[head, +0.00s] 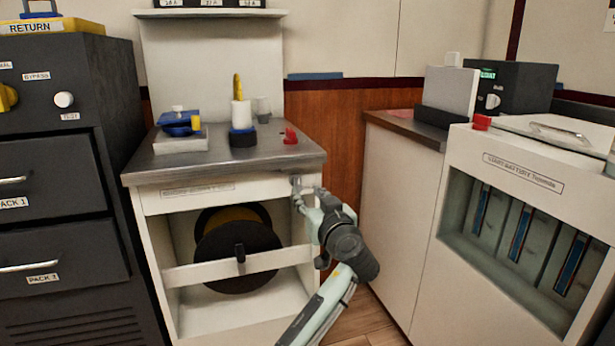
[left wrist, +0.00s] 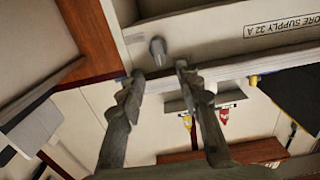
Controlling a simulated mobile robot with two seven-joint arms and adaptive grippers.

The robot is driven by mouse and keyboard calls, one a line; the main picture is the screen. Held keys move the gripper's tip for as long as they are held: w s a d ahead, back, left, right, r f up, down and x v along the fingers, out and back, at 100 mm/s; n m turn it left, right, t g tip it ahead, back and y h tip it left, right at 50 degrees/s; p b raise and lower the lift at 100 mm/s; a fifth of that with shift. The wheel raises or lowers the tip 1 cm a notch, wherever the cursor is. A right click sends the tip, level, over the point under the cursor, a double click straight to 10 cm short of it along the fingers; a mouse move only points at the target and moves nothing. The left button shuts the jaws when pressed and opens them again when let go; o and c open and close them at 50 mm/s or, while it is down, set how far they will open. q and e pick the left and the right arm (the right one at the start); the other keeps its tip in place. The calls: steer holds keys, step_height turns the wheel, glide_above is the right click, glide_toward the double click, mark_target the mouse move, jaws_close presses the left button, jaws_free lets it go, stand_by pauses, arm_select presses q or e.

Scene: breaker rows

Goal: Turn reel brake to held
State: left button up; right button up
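A white cabinet (head: 153,201) holds a dark cable reel (head: 235,275) with a yellow core behind a white crossbar. A small grey knob (left wrist: 157,49) sticks out of the cabinet's front panel, at the end away from the shore supply label; in the head view it is largely lost behind my fingertips. A black handle (head: 240,252) stands upright on the crossbar. I cannot read which of these is the reel brake. My left gripper (head: 306,193) is open and empty at the panel's right end. Its fingertips (left wrist: 158,75) lie either side of the knob's line, apparently short of it.
A dark cabinet (head: 60,130) stands left. A white battery cabinet (head: 520,185) stands right. Wooden floor (head: 365,325) shows between them.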

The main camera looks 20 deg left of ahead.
mark_target(299, 178)
arm_select(q)
steer(key=x, duration=0.4)
steer(key=r+x, duration=0.1)
steer(key=x, duration=0.1)
steer(key=shift+w+a, duration=0.1)
steer(key=shift+w, duration=0.15)
steer(key=shift+w+a, duration=0.3)
steer(key=shift+w, duration=0.15)
arm_select(e)
steer(key=shift+s+d+f+g+h, duration=0.15)
steer(key=shift+s+d+f+g, duration=0.1)
steer(key=shift+s+d, duration=0.2)
steer(key=shift+s+d+f+g+h, duration=0.15)
steer(key=shift+s+d+f+g, duration=0.15)
steer(key=shift+s, duration=0.25)
steer(key=shift+r, duration=0.1)
arm_select(q)
jaws_close()
